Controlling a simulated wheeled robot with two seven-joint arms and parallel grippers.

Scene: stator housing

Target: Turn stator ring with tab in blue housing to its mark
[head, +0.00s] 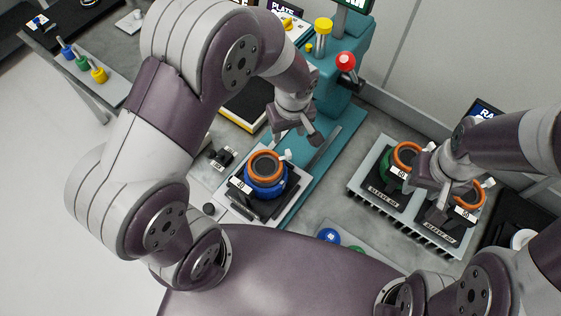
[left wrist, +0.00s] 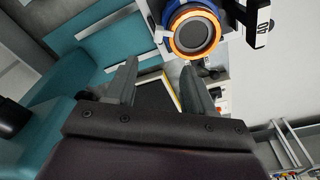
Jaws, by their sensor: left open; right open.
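The blue housing (head: 265,190) sits on a dark fixture on a pale plate in the middle of the head view. An orange-rimmed stator ring (head: 266,165) lies in its top, with a white tab (head: 286,155) sticking out at the upper right. In the left wrist view the ring (left wrist: 195,34) shows at the top, beyond the fingertips. My left gripper (head: 297,135) is open and empty, above and behind the housing, apart from it. My right gripper (head: 437,175) is over the sleeve rack at the right; its fingers are hard to make out. The target mark cannot be identified.
A rack (head: 375,205) at the right holds a green housing (head: 398,165) and other orange-ringed parts under my right gripper. A teal press with a red knob (head: 345,61) stands behind. Blue and green round pieces (head: 329,236) lie near the front edge. A small black block (head: 220,157) lies left of the housing.

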